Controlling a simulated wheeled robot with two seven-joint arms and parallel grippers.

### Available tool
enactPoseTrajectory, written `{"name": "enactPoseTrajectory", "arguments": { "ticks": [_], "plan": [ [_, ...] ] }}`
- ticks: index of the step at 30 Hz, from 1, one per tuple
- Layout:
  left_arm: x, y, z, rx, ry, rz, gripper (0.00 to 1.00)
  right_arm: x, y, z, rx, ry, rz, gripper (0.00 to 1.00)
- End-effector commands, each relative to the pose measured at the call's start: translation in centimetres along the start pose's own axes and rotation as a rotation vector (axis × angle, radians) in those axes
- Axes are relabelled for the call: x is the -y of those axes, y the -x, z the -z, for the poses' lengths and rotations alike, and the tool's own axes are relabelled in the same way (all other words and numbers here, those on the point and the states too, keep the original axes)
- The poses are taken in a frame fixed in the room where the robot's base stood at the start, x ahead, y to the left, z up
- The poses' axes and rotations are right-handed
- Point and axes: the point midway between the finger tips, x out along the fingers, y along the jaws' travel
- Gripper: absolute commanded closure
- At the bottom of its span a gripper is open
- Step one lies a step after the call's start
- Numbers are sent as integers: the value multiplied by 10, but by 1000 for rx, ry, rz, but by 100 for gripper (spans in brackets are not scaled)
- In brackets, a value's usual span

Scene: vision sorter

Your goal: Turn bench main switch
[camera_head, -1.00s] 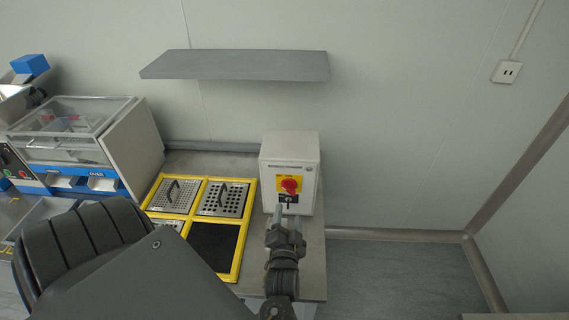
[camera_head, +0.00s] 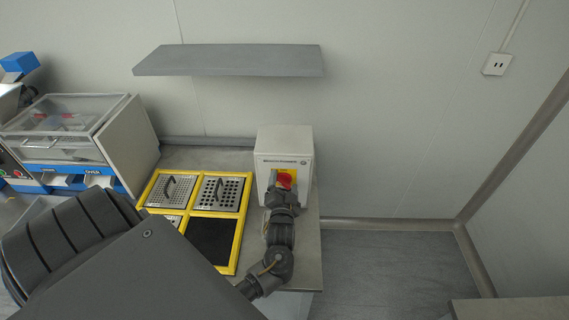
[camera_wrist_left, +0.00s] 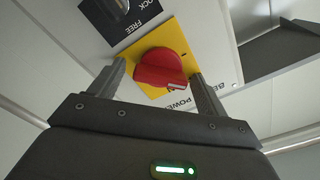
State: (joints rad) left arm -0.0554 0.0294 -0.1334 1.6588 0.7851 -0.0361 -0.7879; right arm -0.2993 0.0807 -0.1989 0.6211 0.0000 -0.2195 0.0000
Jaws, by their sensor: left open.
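The bench main switch is a red rotary knob (camera_head: 284,180) on a yellow plate (camera_head: 292,172), on the front of a white box (camera_head: 284,147) at the right end of the bench. My left gripper (camera_head: 278,188) is at the box front and covers the lower part of the knob. In the left wrist view the red knob (camera_wrist_left: 161,69) sits between the two open fingers of my left gripper (camera_wrist_left: 160,88). I cannot tell whether the fingers touch it. A black plate lettered LOCK and FREE (camera_wrist_left: 118,14) is beside the yellow plate. My right gripper is not in view.
A yellow-framed set of trays (camera_head: 237,240) lies left of the box, with perforated plates (camera_head: 220,193) carrying handles. A clear-lidded machine (camera_head: 62,125) stands at the left. A grey shelf (camera_head: 230,62) hangs on the wall above. Floor (camera_head: 385,265) shows to the right.

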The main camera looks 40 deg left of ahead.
Motion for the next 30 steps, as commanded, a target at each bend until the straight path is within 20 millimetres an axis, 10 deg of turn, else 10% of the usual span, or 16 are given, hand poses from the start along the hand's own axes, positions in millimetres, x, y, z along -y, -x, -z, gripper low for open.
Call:
{"name": "enactPoseTrajectory", "arguments": {
  "ticks": [4,14,30],
  "plan": [
    [0,0,0,0,0,0,26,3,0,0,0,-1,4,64],
    [0,1,0,0,0,-1,68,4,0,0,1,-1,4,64],
    [0,1,0,1,193,-1,68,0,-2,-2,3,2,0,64]
  ]
}}
